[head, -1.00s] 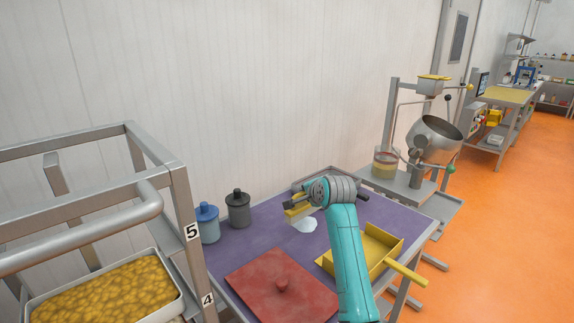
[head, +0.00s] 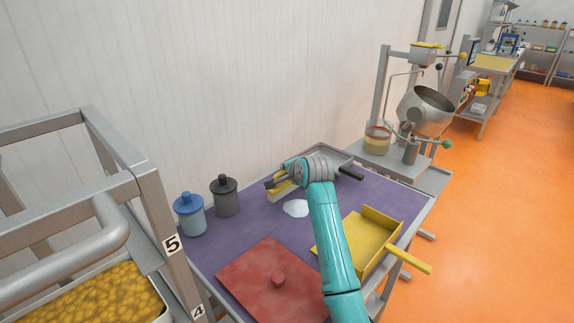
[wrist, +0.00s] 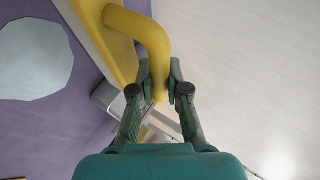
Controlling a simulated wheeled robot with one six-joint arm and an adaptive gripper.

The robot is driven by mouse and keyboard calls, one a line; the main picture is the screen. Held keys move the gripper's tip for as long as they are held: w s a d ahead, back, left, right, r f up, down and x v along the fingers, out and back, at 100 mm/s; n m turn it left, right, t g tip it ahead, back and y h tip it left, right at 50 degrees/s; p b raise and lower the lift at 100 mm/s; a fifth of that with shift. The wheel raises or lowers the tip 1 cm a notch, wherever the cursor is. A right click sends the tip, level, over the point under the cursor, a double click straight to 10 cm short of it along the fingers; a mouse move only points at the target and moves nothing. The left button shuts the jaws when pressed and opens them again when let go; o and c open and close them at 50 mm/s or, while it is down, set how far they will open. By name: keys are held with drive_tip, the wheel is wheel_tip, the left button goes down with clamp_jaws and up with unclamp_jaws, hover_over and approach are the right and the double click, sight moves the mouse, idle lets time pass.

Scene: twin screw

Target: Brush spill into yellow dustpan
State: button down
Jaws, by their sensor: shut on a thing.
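My gripper (wrist: 160,78) is shut on the bent handle of the yellow brush (wrist: 118,38) in the wrist view. In the head view the brush (head: 279,188) is partly hidden behind my gripper, at the back of the purple table top (head: 250,222). The pale spill (head: 296,208) is a flat white patch just in front of the brush; it also shows at the left of the wrist view (wrist: 35,58). The brush and spill look apart. The yellow dustpan (head: 358,238) lies to the right of my arm, its handle pointing over the table's right edge.
A red lid-like plate (head: 262,285) lies at the front of the table. A blue jar (head: 189,215) and a dark jar (head: 225,197) stand at the left. A grey tray (head: 335,157) is behind my gripper. A metal rack (head: 160,215) stands at left.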

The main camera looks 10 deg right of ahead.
drive_tip(key=shift+f, duration=1.55)
drive_tip(key=shift+s+d+r, duration=0.1)
drive_tip(key=shift+s+d, duration=1.65)
drive_tip(key=shift+s, duration=0.65)
drive_tip(key=shift+s+d, duration=1.75)
drive_tip(key=shift+s, duration=0.65)
drive_tip(key=shift+s+d+r, duration=0.1)
drive_tip(key=shift+s+d, duration=1.65)
drive_tip(key=shift+s, duration=0.65)
drive_tip(key=shift+w+a+r, duration=0.1)
drive_tip(key=shift+w+r, duration=0.05)
drive_tip(key=shift+r, duration=0.6)
drive_tip(key=shift+w+a+r, duration=0.15)
drive_tip(key=shift+r, duration=0.65)
drive_tip(key=shift+w+a+r, duration=0.1)
drive_tip(key=shift+w+r, duration=0.05)
drive_tip(key=shift+r, duration=0.6)
